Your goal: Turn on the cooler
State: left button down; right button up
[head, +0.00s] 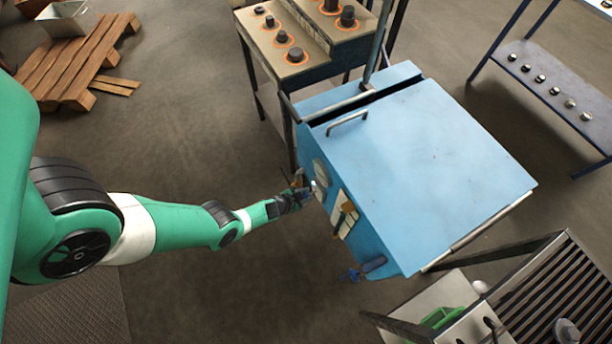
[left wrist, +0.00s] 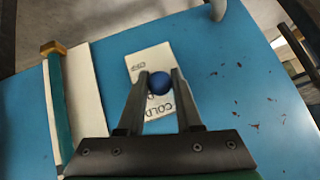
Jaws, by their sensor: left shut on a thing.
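The cooler (head: 430,165) is a large blue box with a flat top and a bar handle near its back left edge. My left gripper (head: 308,190) reaches its left side face from the left. In the left wrist view, my left gripper (left wrist: 159,80) has its fingertips on either side of a small blue ball knob (left wrist: 159,83) and is shut on it. Behind the knob is a white label (left wrist: 150,62) with partly hidden lettering that reads "COLD". The knob's stem is hidden. My right gripper is in neither view.
A white plate with a teal, brass-ended bar (left wrist: 58,105) is left of the knob. A bench with dark cylinders (head: 285,45) stands behind the cooler. A slatted metal rack (head: 560,290) is at front right. Floor left of the cooler is open beyond my arm.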

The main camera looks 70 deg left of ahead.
pick_arm(q)
jog(key=c, duration=0.6)
grip_release()
jog(key=shift+r, duration=0.1)
jog(key=shift+s+r+p, duration=0.2)
jog(key=shift+r+p, duration=0.1)
jog(key=shift+p, duration=0.15)
jog(key=p+v, duration=0.9)
jog(key=v, duration=0.1)
jog(key=shift+s+d+r, duration=0.2)
jog(key=shift+s+d, duration=0.05)
jog(key=shift+s, duration=0.05)
